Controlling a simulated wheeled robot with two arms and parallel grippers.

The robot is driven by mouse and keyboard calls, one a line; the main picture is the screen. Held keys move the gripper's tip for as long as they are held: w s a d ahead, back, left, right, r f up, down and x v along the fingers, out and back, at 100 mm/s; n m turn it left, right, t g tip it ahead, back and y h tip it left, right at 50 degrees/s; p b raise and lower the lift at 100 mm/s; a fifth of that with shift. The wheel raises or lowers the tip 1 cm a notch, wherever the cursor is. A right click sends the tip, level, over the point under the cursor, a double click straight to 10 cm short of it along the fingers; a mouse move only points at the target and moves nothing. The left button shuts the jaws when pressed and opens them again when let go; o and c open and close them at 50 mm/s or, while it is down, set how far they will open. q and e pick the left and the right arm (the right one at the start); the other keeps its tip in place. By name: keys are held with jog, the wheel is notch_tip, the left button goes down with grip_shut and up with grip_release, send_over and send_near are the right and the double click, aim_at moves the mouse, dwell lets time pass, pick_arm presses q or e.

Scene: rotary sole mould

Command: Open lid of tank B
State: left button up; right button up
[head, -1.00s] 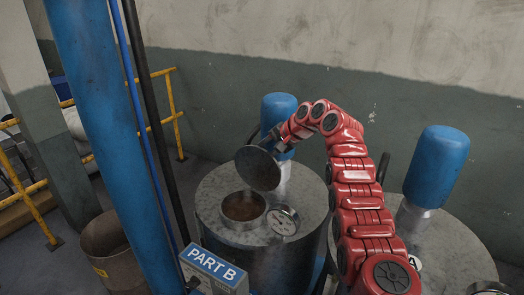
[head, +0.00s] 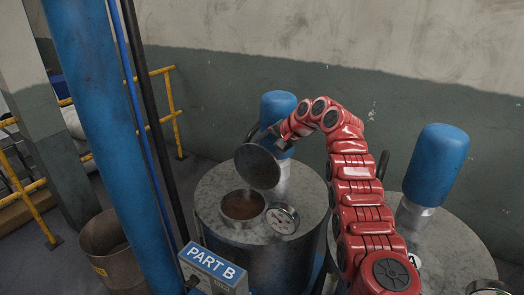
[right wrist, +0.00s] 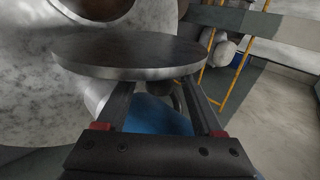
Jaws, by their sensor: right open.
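Tank B (head: 215,205) is a grey metal drum with a PART B sign in front of it. Its round lid (head: 257,167) stands raised and steeply tilted beside the round opening (head: 243,206), where brown contents show. My right gripper (head: 276,138) is behind the lid's upper edge, near the blue motor. In the right wrist view, the gripper (right wrist: 160,86) is open, with its fingertips close to the lid (right wrist: 130,54). I cannot tell whether they touch it. My left gripper is not in view.
A pressure gauge (head: 282,217) sits beside the opening. A blue motor (head: 277,107) stands at the back of tank B. A second tank (head: 445,245) with another blue motor (head: 437,165) stands at right. A blue column (head: 105,115) rises at left.

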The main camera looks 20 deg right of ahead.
jog(key=shift+s+d+r+b, duration=0.2)
jog(key=shift+d+r+b, duration=0.05)
jog(key=shift+b, duration=0.05)
jog(key=b+v, duration=0.3)
jog(key=v, duration=1.3)
jog(key=shift+r, duration=0.1)
jog(key=shift+s, duration=0.1)
